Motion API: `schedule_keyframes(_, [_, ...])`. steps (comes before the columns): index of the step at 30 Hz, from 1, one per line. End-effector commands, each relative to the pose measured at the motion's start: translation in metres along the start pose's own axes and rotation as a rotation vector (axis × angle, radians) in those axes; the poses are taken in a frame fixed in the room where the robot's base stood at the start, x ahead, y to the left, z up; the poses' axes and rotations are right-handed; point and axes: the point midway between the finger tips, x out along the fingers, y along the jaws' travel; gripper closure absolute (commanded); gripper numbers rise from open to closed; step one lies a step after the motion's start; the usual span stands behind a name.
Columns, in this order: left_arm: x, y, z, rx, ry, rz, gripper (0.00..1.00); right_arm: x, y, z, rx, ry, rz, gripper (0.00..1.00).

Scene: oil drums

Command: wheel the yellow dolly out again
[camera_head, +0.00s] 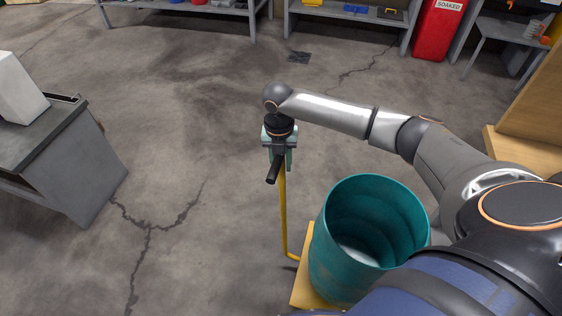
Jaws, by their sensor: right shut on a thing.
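The yellow dolly (305,291) is at the lower middle of the head view, partly hidden under a teal open-topped drum (345,255). The drum stands upright on it, with something pale at its bottom. The dolly's yellow upright (283,215) rises at its left side to a dark handle. My right arm reaches over from the right. My right gripper (277,160) is shut on the dolly's handle (274,172). My left gripper is not in view.
A grey bench (75,165) with a white box (18,90) stands at the left. Shelves (190,7) and a red bin (437,28) line the back. A wooden structure (535,110) is at the right. The cracked concrete floor (190,130) between is clear.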

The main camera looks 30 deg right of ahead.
Motion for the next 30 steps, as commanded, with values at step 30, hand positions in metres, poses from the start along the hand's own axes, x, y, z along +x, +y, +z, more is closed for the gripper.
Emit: schedule_keyframes(30, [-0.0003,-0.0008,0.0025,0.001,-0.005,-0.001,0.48,-0.0014,-0.0016,0.0030,0.002,-0.007,-0.002,1.00])
